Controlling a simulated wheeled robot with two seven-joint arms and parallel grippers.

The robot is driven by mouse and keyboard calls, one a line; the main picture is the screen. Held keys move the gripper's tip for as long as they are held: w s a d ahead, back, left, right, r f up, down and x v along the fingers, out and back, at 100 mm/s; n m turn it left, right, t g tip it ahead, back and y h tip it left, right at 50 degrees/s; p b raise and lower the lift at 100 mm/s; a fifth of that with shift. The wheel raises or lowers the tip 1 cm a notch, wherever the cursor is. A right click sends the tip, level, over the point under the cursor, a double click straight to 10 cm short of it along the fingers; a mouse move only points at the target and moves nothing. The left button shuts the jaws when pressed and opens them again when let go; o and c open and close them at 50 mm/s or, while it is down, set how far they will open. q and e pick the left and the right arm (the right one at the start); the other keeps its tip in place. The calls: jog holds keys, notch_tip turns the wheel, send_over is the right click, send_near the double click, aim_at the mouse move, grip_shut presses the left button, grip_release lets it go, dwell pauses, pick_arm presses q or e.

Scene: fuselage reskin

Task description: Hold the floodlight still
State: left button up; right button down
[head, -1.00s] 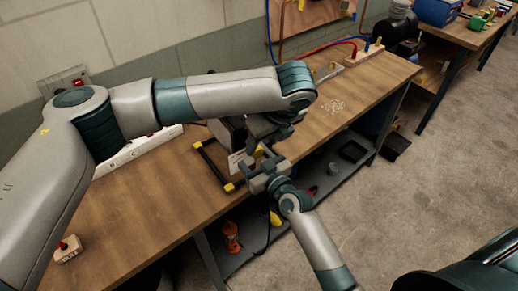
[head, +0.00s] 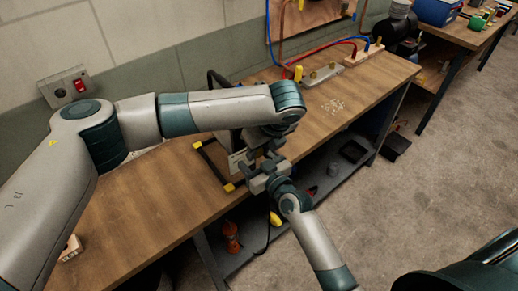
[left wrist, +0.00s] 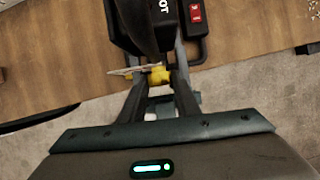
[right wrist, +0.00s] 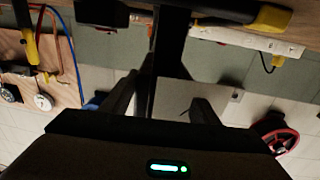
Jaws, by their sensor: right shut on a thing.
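The floodlight has a black tubular stand with yellow corners (head: 212,165) and stands near the front edge of the wooden bench. My left arm hides much of its body in the head view. Its black housing, with a red switch (left wrist: 195,13), shows in the left wrist view. My left gripper (left wrist: 160,78) is at the floodlight, its fingers apart with a yellow knob between or just beyond them. My right gripper (head: 265,180) is at the bench's front edge, shut on a dark bar (right wrist: 168,60) of the floodlight stand; the exact contact is dark.
The wooden bench (head: 130,220) has free room at the front left. A metal plate with yellow pegs (head: 322,75) and a block with hoses (head: 364,54) lie toward its far end. An orange object (head: 231,235) is on the lower shelf. A second bench stands at the back right.

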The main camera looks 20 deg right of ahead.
pick_arm(q)
jog(key=shift+a+t+h, duration=0.15)
jog(key=shift+t+h, duration=0.15)
jog(key=shift+h, duration=0.4)
jog(key=o, duration=1)
jog(key=shift+o, duration=0.2)
jog(key=shift+s+r, duration=0.1)
jog(key=v, duration=1.1)
jog(key=shift+s+r, duration=0.15)
jog(key=shift+r, duration=0.25)
